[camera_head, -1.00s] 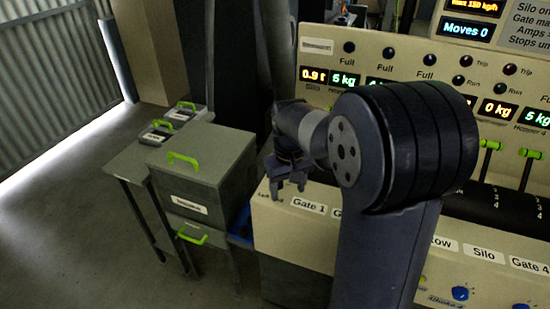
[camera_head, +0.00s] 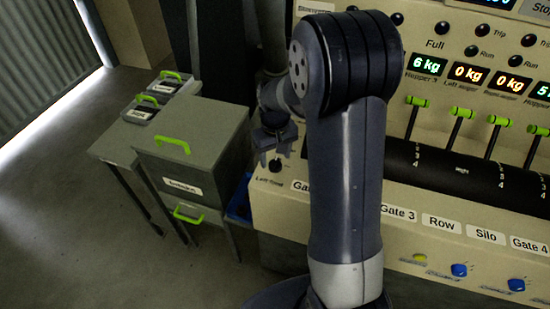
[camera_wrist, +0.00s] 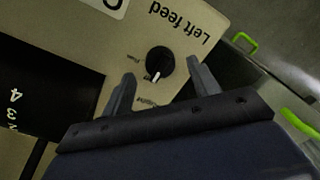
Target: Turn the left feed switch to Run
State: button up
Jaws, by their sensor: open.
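The left feed switch (camera_wrist: 160,62) is a round black knob with a white pointer, on the beige panel under the printed words "Left feed". In the wrist view its pointer aims toward the bottom of the picture, slightly left. Small labels beside it are too blurred to read surely. My gripper (camera_wrist: 160,72) is open, with one finger on each side of the knob in this view; contact cannot be told. In the head view my gripper (camera_head: 273,150) hangs over the panel's left end, just above the dark switch knob (camera_head: 275,166).
A grey cabinet (camera_head: 205,150) with green handles stands left of the panel, with small boxes (camera_head: 143,110) beyond it. Green-topped gate levers (camera_head: 462,112) and blue knobs (camera_head: 459,270) are to the right. The floor at left is clear.

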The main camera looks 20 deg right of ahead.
jog(key=shift+f, duration=1.2)
jog(key=shift+c, duration=0.5)
jog(key=c, duration=0.9)
jog(key=shift+m, duration=0.3)
jog(key=m+b, duration=0.1)
jog(key=m, duration=0.4)
jog(key=shift+m+b, duration=0.3)
jog(key=shift+b, duration=0.1)
jog(key=m+b, duration=0.1)
jog(key=m, duration=0.4)
jog(key=shift+m, duration=0.3)
